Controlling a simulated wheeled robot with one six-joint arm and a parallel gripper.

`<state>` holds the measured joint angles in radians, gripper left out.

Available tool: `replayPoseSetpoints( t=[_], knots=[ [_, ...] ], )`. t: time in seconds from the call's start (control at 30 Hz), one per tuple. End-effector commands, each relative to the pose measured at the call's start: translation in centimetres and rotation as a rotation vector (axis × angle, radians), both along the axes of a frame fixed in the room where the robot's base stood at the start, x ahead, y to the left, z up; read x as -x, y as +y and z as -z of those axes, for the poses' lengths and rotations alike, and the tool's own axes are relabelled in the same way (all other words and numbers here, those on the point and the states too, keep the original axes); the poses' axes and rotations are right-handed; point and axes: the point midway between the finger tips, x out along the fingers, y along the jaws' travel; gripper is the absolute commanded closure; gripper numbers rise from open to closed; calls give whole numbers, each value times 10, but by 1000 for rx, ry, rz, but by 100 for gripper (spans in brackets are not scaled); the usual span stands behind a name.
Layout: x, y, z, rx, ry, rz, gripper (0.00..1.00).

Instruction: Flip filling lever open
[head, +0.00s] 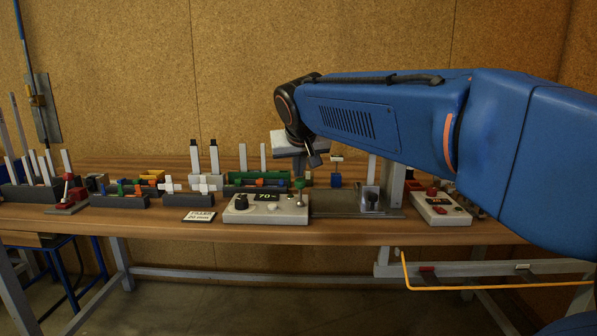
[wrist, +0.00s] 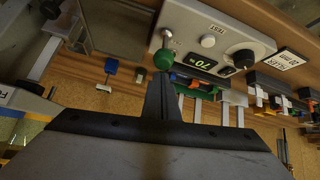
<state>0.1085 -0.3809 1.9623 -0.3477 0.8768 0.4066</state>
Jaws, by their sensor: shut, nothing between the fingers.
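The grey-white filler control box (head: 250,214) stands on the bench with a black display reading 70, a black dial and a small white button. It also shows upside down in the wrist view (wrist: 222,28). A lever with a metal stem and green ball knob (head: 299,184) stands at the box's right end; the knob is close up in the wrist view (wrist: 163,59). My gripper (wrist: 162,76) is shut and empty, its fingertips just beside the green knob. I cannot tell whether they touch. In the head view my gripper (head: 313,157) hangs above the lever.
A filler sign (head: 199,217) lies left of the box. A grey plate with a clear fixture (head: 370,198) is at right, then another control box (head: 440,209). The bench's front edge is clear.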

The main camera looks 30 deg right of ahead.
Motion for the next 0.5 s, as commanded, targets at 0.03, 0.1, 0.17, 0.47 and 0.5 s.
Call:
replayPoseSetpoints(
  t=[0.03, 0.1, 0.17, 0.47, 0.5],
  knots=[
    [0, 0, -2, 0, -1, 0, 100],
    [0, 0, -5, 0, 0, 0, 100],
    [0, 0, -7, 0, 0, 0, 100],
    [0, 0, -9, 0, 1, 0, 100],
    [0, 0, -9, 0, 1, 0, 100]
  ],
)
